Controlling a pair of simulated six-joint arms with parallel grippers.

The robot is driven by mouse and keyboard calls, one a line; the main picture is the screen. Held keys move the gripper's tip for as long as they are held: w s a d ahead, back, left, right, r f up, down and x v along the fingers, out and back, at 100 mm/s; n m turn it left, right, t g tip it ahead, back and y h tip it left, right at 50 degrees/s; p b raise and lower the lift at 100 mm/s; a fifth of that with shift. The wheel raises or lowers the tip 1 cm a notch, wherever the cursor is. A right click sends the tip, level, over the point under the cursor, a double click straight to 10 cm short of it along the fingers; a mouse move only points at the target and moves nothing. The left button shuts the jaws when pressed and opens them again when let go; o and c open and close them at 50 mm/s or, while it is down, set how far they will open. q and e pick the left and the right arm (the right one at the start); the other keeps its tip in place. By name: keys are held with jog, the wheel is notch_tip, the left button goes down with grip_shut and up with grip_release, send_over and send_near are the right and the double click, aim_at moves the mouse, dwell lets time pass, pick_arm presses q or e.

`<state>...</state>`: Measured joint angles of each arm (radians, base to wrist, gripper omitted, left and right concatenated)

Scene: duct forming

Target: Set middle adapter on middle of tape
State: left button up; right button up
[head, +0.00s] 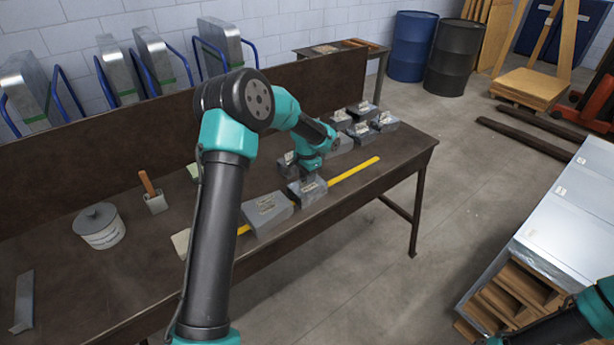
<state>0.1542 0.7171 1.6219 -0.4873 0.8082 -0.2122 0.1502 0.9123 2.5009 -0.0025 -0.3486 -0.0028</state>
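A yellow tape strip (354,171) runs along the front of the dark workbench. A grey adapter (267,213) with a label sits over the left part of the tape. A second grey adapter (308,191) sits on or just above the middle of the tape; I cannot tell whether it touches. My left gripper (307,176) points down right at this middle adapter, and its fingers are too small and hidden to read. Another grey adapter (287,161) shows partly behind my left gripper. Of my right arm only links show at the lower right; its gripper is out of view.
Several more labelled adapters (384,122) stand at the bench's right back. A lidded pot (99,226), a small holder with a wooden handle (154,200) and a flat metal strip (24,300) are on the left. The tape's right end is clear. Sheet-metal ducts (565,215) stand at the right.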

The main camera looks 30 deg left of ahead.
pick_arm(q)
jog(key=shift+o, duration=0.5)
notch_tip(320, 180, up, 18)
jog(key=shift+f, duration=0.25)
jog(key=shift+f, duration=0.15)
dwell(0.4)
